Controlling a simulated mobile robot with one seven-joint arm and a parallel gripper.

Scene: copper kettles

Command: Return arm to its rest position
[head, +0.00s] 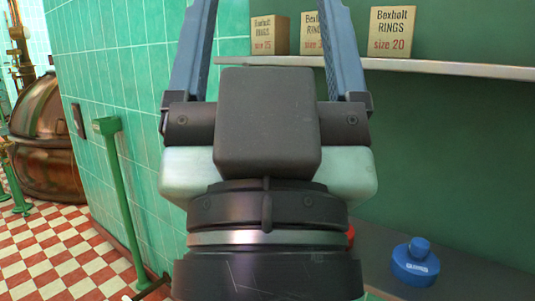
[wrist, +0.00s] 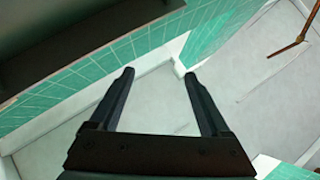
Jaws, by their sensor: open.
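My gripper (head: 265,40) fills the middle of the head view, pointing up and away, with its two blue fingers spread wide. In the wrist view my gripper (wrist: 158,75) is also open, with nothing between the fingers. Its fingertips end over a pale grey surface and green tiling. The arm below it hides part of the lower middle of the head view.
A shelf (head: 440,69) at the upper right holds boxes, including a "size 20" box (head: 393,32) and a "size 25" box (head: 269,35). A blue weight-like object (head: 414,265) sits on a dark lower surface. A green post (head: 120,190) and copper kettle (head: 45,140) stand left.

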